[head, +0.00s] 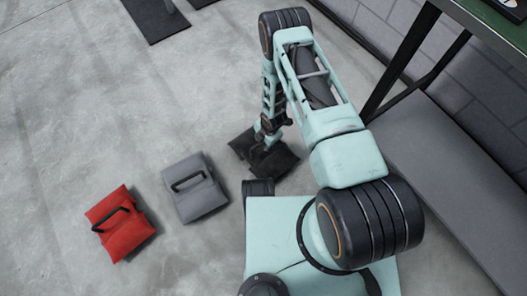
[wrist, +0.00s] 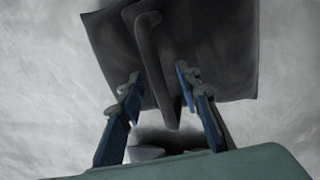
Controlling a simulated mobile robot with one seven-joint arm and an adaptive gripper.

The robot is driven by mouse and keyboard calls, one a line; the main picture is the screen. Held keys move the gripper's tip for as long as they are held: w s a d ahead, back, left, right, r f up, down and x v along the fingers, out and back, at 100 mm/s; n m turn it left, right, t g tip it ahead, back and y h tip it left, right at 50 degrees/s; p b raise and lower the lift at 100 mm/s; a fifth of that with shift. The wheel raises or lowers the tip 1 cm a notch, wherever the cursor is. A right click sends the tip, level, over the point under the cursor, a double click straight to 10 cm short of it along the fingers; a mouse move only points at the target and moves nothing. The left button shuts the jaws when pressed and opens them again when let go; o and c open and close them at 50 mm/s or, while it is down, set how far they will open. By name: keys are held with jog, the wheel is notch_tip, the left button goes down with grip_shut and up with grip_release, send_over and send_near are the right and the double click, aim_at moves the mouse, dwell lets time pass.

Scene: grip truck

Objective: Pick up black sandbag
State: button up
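The black sandbag (head: 274,164) lies on the concrete floor in the head view, partly hidden under my arm. In the wrist view the black sandbag (wrist: 215,50) fills the upper middle, with its dark strap handle (wrist: 150,60) running down toward my gripper. My gripper (wrist: 157,85) is open, with one blue-backed finger on each side of the handle's lower part. No contact between fingers and handle is clear. In the head view my gripper (head: 262,145) is right at the bag, its fingers hard to make out.
A grey sandbag (head: 195,188) and a red sandbag (head: 120,224) lie on the floor to the left. A grey platform (head: 440,170) and a dark-legged table (head: 405,60) stand on the right. A dark base plate (head: 155,18) is at the top.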

grip_shut()
jog(key=shift+w+r, duration=0.15)
jog(key=shift+r, duration=0.05)
dwell(0.3)
jog(key=shift+r, duration=0.1)
